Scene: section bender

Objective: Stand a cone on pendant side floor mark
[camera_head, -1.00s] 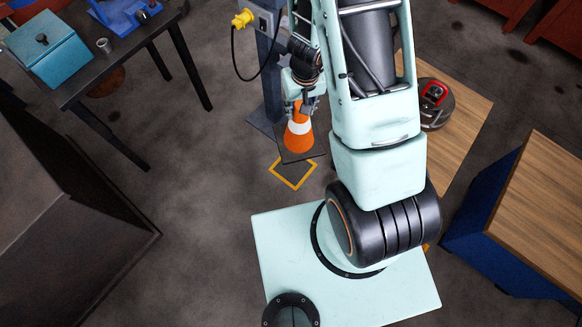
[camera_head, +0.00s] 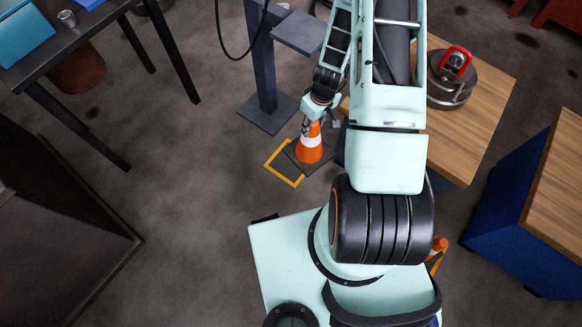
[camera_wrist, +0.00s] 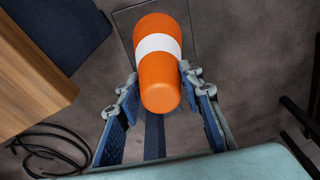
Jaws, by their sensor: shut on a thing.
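An orange cone (camera_head: 309,152) with a white band and a dark square base appears upright. My gripper (camera_head: 312,122) is shut on its upper part. In the wrist view the cone (camera_wrist: 160,92) lies between the two blue-padded fingers of my gripper (camera_wrist: 160,88). The floor mark (camera_head: 276,174) is a yellow square outline. The cone's base covers the mark's right part in the head view, and the cone stands right of the mark's middle. I cannot tell whether the base touches the floor. The mark cannot be made out in the wrist view.
A grey post (camera_head: 263,60) on a square foot (camera_head: 267,115) stands just behind the mark, with a black cable hanging by it. A wooden-topped bench (camera_head: 470,135) bears a round device with a red handle at the right. Floor left of the mark is clear.

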